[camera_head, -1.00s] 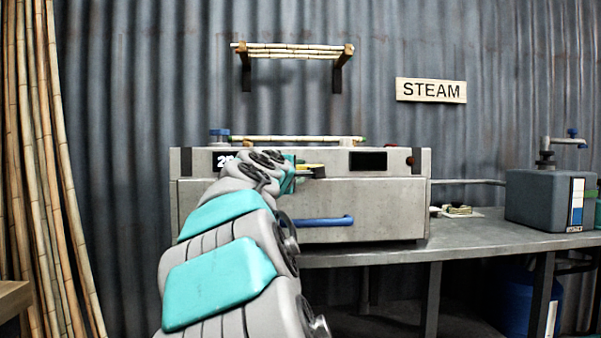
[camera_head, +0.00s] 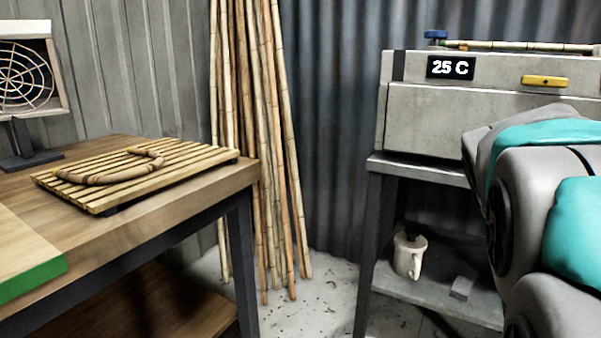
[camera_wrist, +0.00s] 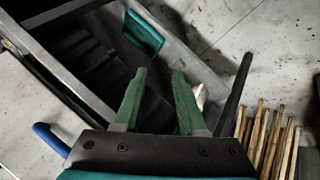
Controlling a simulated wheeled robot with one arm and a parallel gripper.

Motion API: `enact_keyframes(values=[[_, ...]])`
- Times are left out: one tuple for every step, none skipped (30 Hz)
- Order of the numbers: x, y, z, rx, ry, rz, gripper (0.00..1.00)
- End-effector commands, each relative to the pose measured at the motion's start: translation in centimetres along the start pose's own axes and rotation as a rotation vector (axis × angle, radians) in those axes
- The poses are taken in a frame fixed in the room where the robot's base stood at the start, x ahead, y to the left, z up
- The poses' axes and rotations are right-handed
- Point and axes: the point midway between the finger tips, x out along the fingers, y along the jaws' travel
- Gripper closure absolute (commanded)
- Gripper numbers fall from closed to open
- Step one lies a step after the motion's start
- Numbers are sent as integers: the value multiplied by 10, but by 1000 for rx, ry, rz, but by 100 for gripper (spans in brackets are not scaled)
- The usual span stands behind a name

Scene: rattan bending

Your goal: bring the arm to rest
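My arm, grey with teal covers, shows at the right edge of the head view, in front of the steam box. My gripper (camera_wrist: 159,72) is out of the head view. In the wrist view its two green fingers stand apart with nothing held between them. It points down over a dark shelf frame and the concrete floor. The fingers appear to touch nothing.
Bamboo poles (camera_head: 262,150) lean on the wall. A wooden table (camera_head: 190,205) at left bears a slatted rack (camera_head: 190,160) with a curved rattan piece (camera_head: 105,175).

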Motion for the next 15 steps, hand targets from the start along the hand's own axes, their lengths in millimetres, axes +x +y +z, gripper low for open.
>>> enact_keyframes(values=[[2, -29, 22, 23, -44, -74, 60], [3, -45, 35, 40, -72, -116, 60], [2, -66, 53, 58, -112, -169, 60], [1, -82, 66, 69, -141, -207, 60], [-1, -98, 80, 80, -172, -247, 60], [-4, -119, 97, 88, -215, -296, 60], [-8, -134, 111, 93, -248, -331, 60], [-12, -150, 125, 94, -280, -365, 60], [-18, -169, 143, 92, -320, -408, 60], [-24, -184, 156, 87, -349, -438, 60], [-29, -197, 171, 77, -380, -464, 60], [-36, -214, 190, 59, -417, -495, 60], [-41, -224, 202, 43, -437, -513, 60], [-45, -234, 214, 25, -455, -529, 60], [-50, -245, 231, -3, -476, -545, 60]])
